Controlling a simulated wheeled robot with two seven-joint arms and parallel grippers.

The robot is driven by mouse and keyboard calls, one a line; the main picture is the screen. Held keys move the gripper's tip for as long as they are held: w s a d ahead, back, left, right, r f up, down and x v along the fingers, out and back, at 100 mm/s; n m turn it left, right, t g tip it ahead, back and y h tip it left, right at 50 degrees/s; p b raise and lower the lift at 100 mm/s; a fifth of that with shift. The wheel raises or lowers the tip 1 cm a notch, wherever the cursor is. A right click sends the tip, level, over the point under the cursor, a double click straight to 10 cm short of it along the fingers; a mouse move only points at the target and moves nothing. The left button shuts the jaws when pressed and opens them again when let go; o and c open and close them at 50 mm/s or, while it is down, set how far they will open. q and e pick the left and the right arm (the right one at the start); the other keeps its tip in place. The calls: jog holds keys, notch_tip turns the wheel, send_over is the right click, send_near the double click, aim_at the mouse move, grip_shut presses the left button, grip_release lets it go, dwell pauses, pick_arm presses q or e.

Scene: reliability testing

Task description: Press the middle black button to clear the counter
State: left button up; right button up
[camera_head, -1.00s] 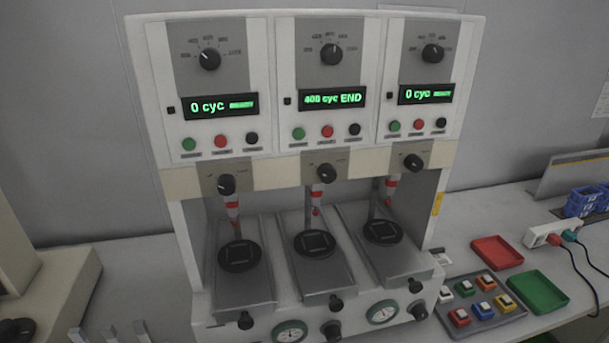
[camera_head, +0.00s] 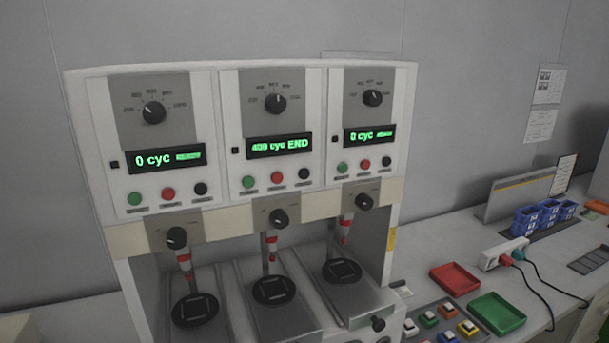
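The test machine (camera_head: 240,75) stands on the bench with three panels side by side. The middle panel's display (camera_head: 280,145) reads about 400 cyc END in green; the left and right displays read 0 cyc. Under the middle display sit a green button (camera_head: 248,182), a red button (camera_head: 277,178) and the middle black button (camera_head: 304,173). The left panel has its own black button (camera_head: 200,189), and the right panel has another (camera_head: 386,161). Nothing covers the buttons. Neither of my grippers shows in this view.
Below the panels, three plungers hang above black round pads, one being the middle pad (camera_head: 274,290). To the right lie a red tray (camera_head: 455,279), a green tray (camera_head: 497,313), a tray of small coloured switches (camera_head: 447,327), a power strip (camera_head: 503,253) with cables, and blue bins (camera_head: 545,215).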

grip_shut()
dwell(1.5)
